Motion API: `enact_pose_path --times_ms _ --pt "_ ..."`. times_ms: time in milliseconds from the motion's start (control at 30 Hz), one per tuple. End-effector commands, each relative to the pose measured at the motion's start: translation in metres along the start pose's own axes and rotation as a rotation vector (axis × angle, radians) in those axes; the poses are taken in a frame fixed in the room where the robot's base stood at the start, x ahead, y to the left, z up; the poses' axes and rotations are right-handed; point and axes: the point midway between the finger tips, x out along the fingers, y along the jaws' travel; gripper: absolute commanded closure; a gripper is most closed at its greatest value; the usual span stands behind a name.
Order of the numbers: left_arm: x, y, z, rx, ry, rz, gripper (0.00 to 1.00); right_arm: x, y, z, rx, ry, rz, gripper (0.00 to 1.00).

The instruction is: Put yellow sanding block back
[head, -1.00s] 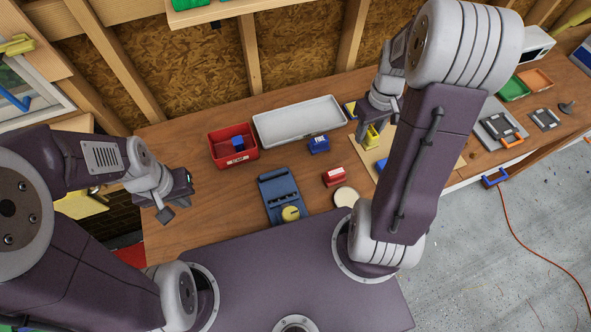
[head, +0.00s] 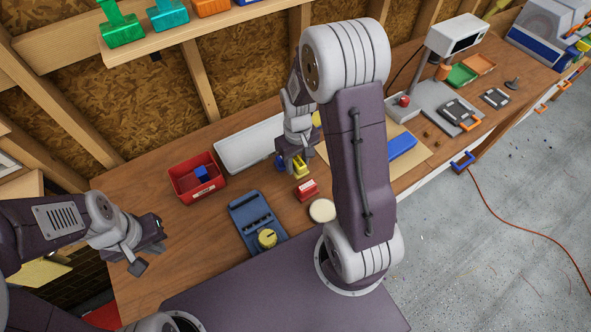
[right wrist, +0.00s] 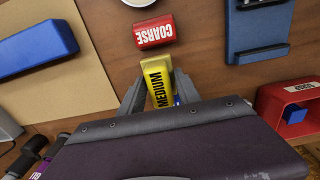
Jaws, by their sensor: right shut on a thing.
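The yellow sanding block (head: 300,166), marked MEDIUM in the right wrist view (right wrist: 156,82), is between the fingers of my right gripper (right wrist: 150,95). My right gripper (head: 294,160) is shut on it beside the red COARSE block (head: 306,190). That red block also shows in the right wrist view (right wrist: 153,32), just past the yellow one. A blue block (head: 280,162) is mostly hidden behind the right gripper. Whether the yellow block touches the bench is unclear. My left gripper (head: 149,248) is open and empty over the bench's left end.
A red bin (head: 183,187) holding a blue item and a long white tray (head: 232,152) stand behind. A blue slotted tool (head: 245,212) with a yellow knob and a cream disc (head: 322,210) lie in front. A tan board (head: 412,165) carries a long blue block (head: 402,146).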

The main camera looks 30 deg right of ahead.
Motion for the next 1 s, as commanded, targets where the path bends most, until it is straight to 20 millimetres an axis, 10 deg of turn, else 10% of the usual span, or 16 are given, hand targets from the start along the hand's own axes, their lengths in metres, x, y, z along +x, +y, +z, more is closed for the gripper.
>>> enact_pose_path --times_ms 800,833,1000 --pt "0.001 0.000 0.000 0.000 0.000 0.000 1.00 0.048 -0.005 -0.001 0.000 0.000 0.000 0.93" --pt "0.000 0.000 0.000 0.000 0.000 0.000 1.00 0.047 -0.005 -0.001 0.000 0.000 0.000 0.55" --pt "-0.001 0.000 0.000 0.000 0.000 0.000 1.00 0.047 -0.005 -0.002 0.000 0.000 0.000 0.39"
